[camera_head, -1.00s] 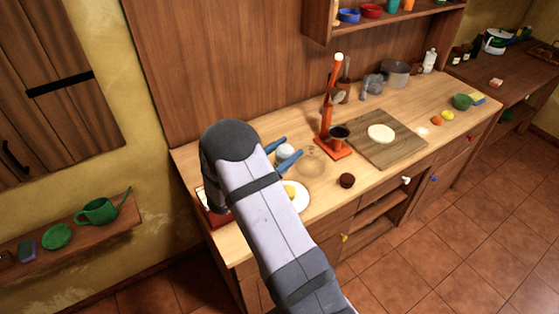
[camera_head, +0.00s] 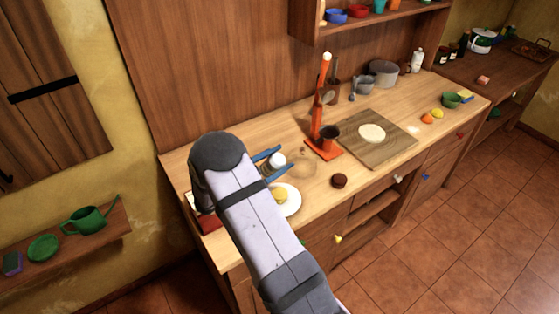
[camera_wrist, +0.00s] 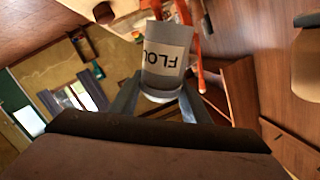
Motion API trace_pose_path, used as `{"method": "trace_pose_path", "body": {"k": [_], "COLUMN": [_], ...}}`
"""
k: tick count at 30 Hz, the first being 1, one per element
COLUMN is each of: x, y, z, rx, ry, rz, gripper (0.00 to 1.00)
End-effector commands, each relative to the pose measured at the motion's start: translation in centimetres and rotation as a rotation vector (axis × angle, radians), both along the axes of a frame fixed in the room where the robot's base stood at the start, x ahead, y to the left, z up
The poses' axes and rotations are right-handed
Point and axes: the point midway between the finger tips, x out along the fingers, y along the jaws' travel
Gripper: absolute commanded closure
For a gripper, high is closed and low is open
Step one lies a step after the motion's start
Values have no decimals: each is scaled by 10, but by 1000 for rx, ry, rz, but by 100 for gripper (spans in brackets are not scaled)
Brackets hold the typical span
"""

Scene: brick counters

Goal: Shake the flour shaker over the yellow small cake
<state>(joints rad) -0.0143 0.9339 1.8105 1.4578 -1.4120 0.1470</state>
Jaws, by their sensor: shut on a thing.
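My gripper (camera_head: 271,166) has its blue fingers shut on the flour shaker (camera_head: 276,161), above the counter near the white plate. In the wrist view the flour shaker (camera_wrist: 166,58) is a grey and white cylinder with upside-down "FLO" lettering, held between the two fingers (camera_wrist: 158,98). The yellow small cake (camera_head: 280,195) sits on a white plate (camera_head: 291,205), partly hidden by my arm. In the head view the shaker is a little behind the cake.
An orange press (camera_head: 322,135) stands right of the shaker. A cutting board (camera_head: 392,149) holds a pale dough disc (camera_head: 372,133). A small dark brown cake (camera_head: 339,181) lies right of the plate. A red object (camera_head: 208,221) is left of my arm.

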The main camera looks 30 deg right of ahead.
Motion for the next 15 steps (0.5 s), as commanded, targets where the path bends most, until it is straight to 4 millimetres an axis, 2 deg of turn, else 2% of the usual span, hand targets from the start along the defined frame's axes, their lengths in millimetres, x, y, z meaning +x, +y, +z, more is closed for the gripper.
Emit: {"method": "trace_pose_path", "body": {"k": [1, 6, 15], "x": [1, 3, 5], "y": [0, 1, 1], "z": [-8, -21, -37], "rx": [17, 83, 174], "ry": [-51, -229, -483], "rz": [1, 1, 1], "gripper": [83, 83, 83]}}
